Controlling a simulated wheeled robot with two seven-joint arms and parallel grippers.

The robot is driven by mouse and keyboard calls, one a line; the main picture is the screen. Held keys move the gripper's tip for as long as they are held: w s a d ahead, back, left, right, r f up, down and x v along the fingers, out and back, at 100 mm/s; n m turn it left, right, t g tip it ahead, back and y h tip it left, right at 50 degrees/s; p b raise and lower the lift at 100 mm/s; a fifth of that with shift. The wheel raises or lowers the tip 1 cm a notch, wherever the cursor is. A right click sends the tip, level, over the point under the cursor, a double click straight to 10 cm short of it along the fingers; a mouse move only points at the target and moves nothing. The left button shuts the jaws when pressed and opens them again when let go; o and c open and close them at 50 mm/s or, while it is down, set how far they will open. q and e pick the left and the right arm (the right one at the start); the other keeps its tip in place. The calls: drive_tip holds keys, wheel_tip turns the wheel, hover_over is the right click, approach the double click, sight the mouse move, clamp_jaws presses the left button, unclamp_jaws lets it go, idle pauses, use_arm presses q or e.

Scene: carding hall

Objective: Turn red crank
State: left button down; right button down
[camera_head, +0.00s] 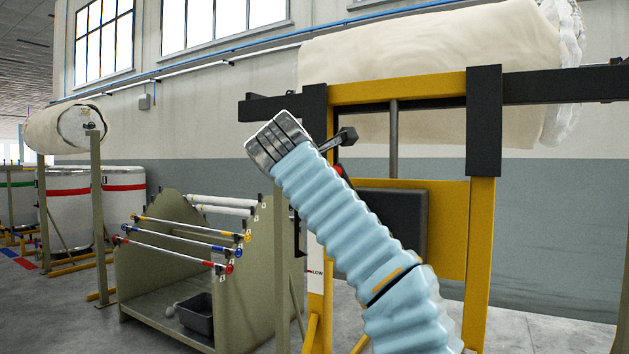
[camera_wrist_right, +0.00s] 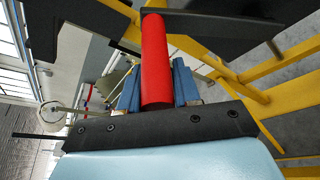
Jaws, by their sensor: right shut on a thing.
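The red crank's handle (camera_wrist_right: 156,60) is a smooth red cylinder that fills the middle of the right wrist view. My right gripper (camera_wrist_right: 158,88) has its two blue fingers on either side of the handle and is shut on it. In the head view only a small red bit (camera_head: 338,169) shows beside my blue-sleeved right arm, next to the yellow frame. That arm hides the gripper and most of the crank there. My left gripper is in neither view.
A yellow frame (camera_head: 481,255) with black brackets carries a large cream roll (camera_head: 430,55). A dark box (camera_head: 408,215) sits behind my arm. A green rack with coloured-end rods (camera_head: 185,245) stands to the left. Grey floor shows between them.

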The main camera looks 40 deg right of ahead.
drive_tip(key=shift+w+f, duration=0.1)
drive_tip(key=shift+f, duration=0.3)
drive_tip(key=c, duration=1.1)
unclamp_jaws()
drive_tip(key=shift+o, duration=1.1)
drive_tip(key=shift+d+r, duration=0.1)
drive_tip(key=v, duration=1.4)
drive_tip(key=shift+w, duration=0.15)
